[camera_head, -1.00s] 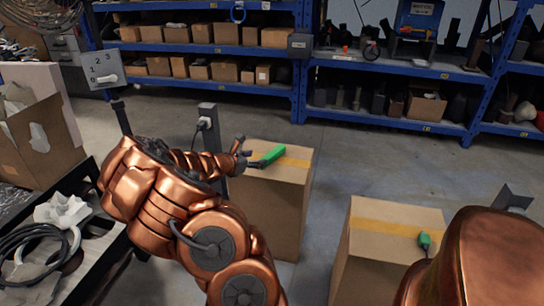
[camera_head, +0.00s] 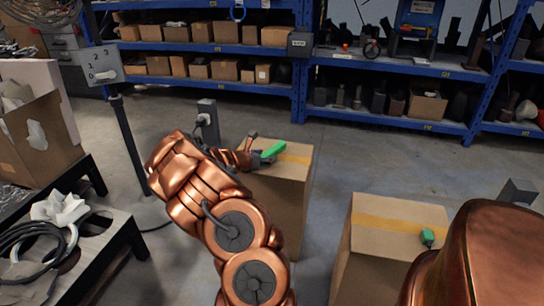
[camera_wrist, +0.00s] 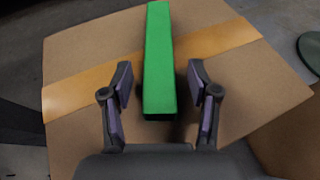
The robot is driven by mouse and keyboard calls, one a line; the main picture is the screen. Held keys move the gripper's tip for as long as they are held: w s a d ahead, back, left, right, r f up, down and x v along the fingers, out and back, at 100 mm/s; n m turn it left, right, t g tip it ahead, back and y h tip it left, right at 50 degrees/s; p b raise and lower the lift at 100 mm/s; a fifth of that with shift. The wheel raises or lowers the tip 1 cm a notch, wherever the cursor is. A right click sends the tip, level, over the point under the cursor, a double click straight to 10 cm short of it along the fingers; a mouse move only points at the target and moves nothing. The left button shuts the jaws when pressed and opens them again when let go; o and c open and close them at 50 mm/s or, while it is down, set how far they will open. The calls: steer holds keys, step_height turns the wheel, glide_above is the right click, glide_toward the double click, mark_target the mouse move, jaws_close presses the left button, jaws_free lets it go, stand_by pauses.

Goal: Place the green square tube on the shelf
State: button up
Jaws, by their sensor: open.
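The green square tube (camera_wrist: 158,60) lies on top of a cardboard box (camera_wrist: 245,80) in the wrist view. It also shows in the head view (camera_head: 272,150) on the left-hand cardboard box (camera_head: 290,190). My gripper (camera_wrist: 161,82) is open, with one finger on each side of the tube's near end. A gap shows between each finger and the tube, and I cannot tell the height difference. In the head view my gripper (camera_head: 256,152) is beside the tube, partly hidden by my arm. The blue shelf (camera_head: 390,67) stands along the back.
A second cardboard box (camera_head: 380,243) at the right holds a small green piece (camera_head: 427,236). A grey post (camera_head: 208,122) stands behind my arm.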

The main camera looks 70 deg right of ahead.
steer(key=shift+d+f, duration=0.1)
steer(key=shift+d, duration=0.2)
jaws_close()
stand_by(0.4)
